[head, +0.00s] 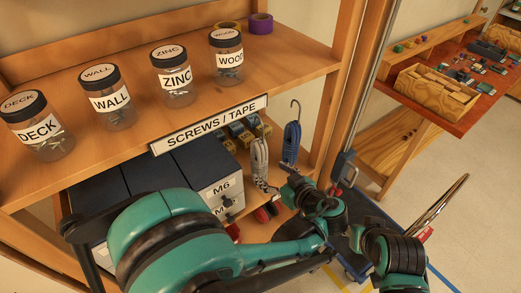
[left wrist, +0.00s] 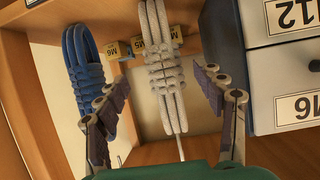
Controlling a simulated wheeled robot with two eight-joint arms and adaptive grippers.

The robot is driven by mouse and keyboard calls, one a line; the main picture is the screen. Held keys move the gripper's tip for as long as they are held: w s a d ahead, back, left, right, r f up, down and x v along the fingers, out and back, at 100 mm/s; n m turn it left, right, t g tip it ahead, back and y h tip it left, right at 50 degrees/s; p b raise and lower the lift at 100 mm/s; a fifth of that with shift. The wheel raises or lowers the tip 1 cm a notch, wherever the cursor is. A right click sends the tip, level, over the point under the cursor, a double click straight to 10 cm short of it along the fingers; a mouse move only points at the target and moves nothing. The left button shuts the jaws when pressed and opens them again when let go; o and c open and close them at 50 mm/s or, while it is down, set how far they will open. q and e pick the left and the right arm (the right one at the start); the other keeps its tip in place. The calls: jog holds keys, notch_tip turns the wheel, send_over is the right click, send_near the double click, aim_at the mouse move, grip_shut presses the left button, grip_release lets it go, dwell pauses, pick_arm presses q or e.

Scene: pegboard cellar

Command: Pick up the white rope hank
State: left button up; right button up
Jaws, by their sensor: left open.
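The white rope hank (head: 259,158) hangs below the shelf edge, beside a blue rope hank (head: 291,143). My left gripper (head: 280,188) is at the lower part of the white hank. In the wrist view its open fingers (left wrist: 163,86) stand on either side of the hank, with a gap visible on both sides. The blue hank (left wrist: 82,62) is outside the left finger.
Labelled drawers (head: 222,188) stand close on one side of the hanks; they fill the right of the wrist view (left wrist: 290,70). Small yellow labelled boxes (left wrist: 117,50) sit behind the hanks. Several jars (head: 171,78) stand on the shelf above. A wooden upright (head: 345,95) is to the right.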

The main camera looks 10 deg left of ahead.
aim_at(264, 171)
pick_arm(q)
jog(key=shift+w, duration=0.25)
jog(key=b+x, duration=0.1)
jog(key=x, duration=0.1)
jog(key=b+x, duration=0.1)
jog(key=x, duration=0.1)
jog(key=b+x, duration=0.1)
jog(key=x, duration=0.1)
jog(key=shift+s+a+f, duration=0.25)
jog(key=shift+a+f, duration=0.1)
jog(key=shift+f, duration=0.05)
jog(key=shift+w+a+f, duration=0.1)
jog(key=shift+w+a, duration=0.15)
jog(key=shift+w, duration=0.1)
jog(key=c, duration=1.5)
